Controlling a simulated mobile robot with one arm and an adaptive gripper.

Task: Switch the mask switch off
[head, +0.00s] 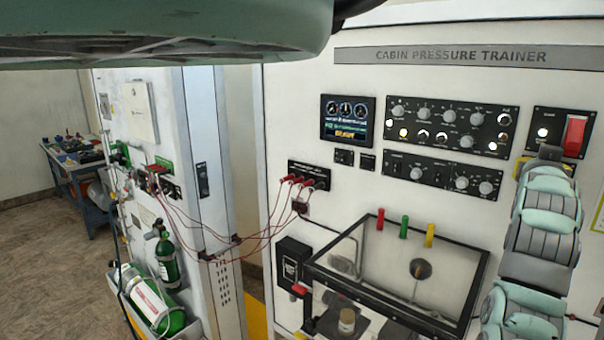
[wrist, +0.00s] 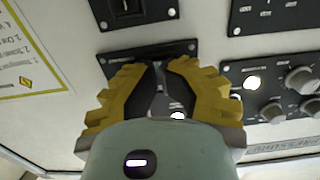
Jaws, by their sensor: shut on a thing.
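A small black panel (head: 542,133) at the upper right of the trainer wall carries a lit white lamp (head: 543,132) and a red switch part (head: 575,131). Its labels are too small to read, so I cannot confirm which control is the mask switch. My gripper (head: 550,153) is at this panel's lower edge in the head view. In the wrist view, my yellow-fingered gripper (wrist: 160,66) is close in front of the panel (wrist: 182,49), its fingers shut on a switch part mostly hidden between them. The red part is not visible there. The switch's position cannot be told.
Knob panels (head: 450,125) and a small display (head: 347,119) are left of my gripper. Another black switch panel (wrist: 130,12) is near the gripper in the wrist view. A clear box (head: 375,270) with coloured levers juts out below. Red cables and green cylinders are farther left.

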